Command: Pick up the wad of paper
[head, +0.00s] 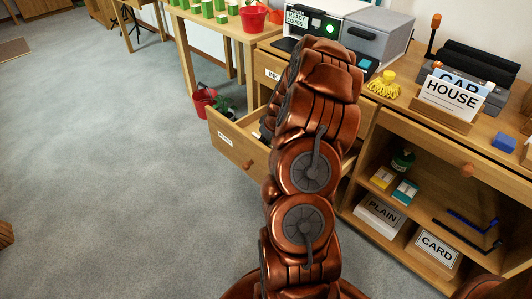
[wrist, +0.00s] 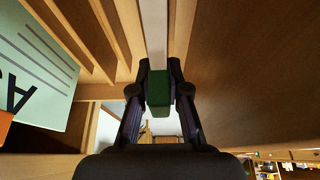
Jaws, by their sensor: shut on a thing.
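My gripper (wrist: 158,88) is shut on a small dark green block-shaped thing (wrist: 158,92), held between its fingertips in the wrist view. I cannot tell whether this is the wad of paper. No crumpled paper shows clearly in either view. In the head view my arm reaches toward the open wooden drawer (head: 240,140) and the desk behind it, and it hides the gripper and part of the drawer.
A pale green card (wrist: 35,65) with dark letters and wooden slats (wrist: 85,35) are left of the gripper, a broad brown wooden surface (wrist: 250,70) right. A yellow object (head: 384,87), HOUSE sign (head: 452,97) and machines top the furniture. Grey floor is clear at left.

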